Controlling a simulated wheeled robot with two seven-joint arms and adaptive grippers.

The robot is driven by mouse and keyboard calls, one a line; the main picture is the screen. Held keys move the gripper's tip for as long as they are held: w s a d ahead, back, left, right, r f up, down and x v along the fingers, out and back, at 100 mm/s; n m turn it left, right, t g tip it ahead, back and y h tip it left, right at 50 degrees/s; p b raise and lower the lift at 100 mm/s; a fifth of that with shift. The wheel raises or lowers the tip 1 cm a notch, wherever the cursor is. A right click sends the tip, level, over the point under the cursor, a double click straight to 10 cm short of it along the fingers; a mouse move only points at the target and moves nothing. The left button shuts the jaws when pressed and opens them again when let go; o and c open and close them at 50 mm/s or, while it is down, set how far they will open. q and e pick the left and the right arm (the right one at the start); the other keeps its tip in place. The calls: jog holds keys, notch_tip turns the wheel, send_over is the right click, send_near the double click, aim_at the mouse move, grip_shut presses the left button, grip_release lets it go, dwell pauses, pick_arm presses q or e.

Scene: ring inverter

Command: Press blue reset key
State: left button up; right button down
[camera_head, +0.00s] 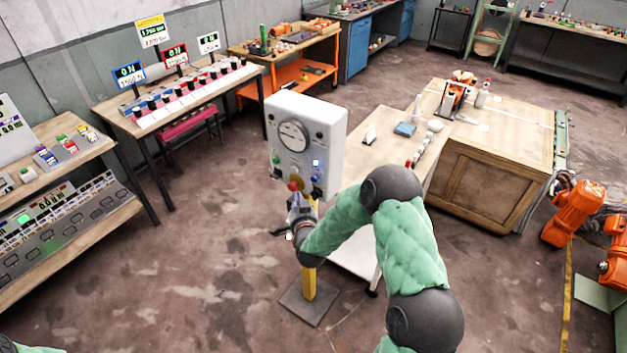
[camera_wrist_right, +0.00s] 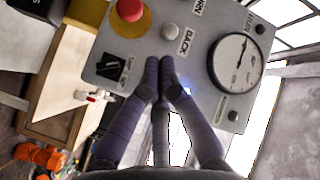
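A grey control box (camera_head: 309,127) with a round gauge stands on a yellow post. A lit blue key (camera_head: 316,163) shows on the right of its face. In the right wrist view a blue glow (camera_wrist_right: 186,91) shows beside one finger; the key itself is mostly hidden there. My right gripper (camera_head: 297,205) is at the lower part of the box, below the blue key. In the wrist view its fingers (camera_wrist_right: 160,60) are together, with nothing seen between them, pointing at the panel near the BACK label. Contact cannot be told. My left gripper is out of view.
A red mushroom button (camera_wrist_right: 130,9) on yellow, a white button (camera_wrist_right: 170,32) and a black switch (camera_wrist_right: 111,67) sit close to the fingertips. A wooden bench (camera_head: 495,145) is to the right. Open floor (camera_head: 190,260) lies left of the post.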

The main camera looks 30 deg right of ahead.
aim_at(309, 175)
jog(key=shift+w+d+b, duration=0.2)
jog(key=shift+w+d, duration=0.2)
jog(key=shift+d, duration=0.5)
jog(key=shift+w+d+b, duration=0.2)
jog(key=shift+w+d, duration=0.15)
jog(key=shift+d, duration=0.6)
jog(key=shift+w+d+b, duration=0.2)
jog(key=shift+w+d, duration=0.2)
jog(key=shift+d, duration=0.5)
jog(key=shift+w+d+b, duration=0.15)
jog(key=shift+d+b, duration=0.25)
jog(key=shift+b, duration=0.1)
jog(key=shift+w+d+b, duration=0.2)
jog(key=shift+d+b, duration=0.2)
jog(key=shift+d, duration=0.05)
jog(key=shift+a, duration=0.15)
dwell(0.3)
jog(key=shift+s+a, duration=0.35)
jog(key=shift+a, duration=0.35)
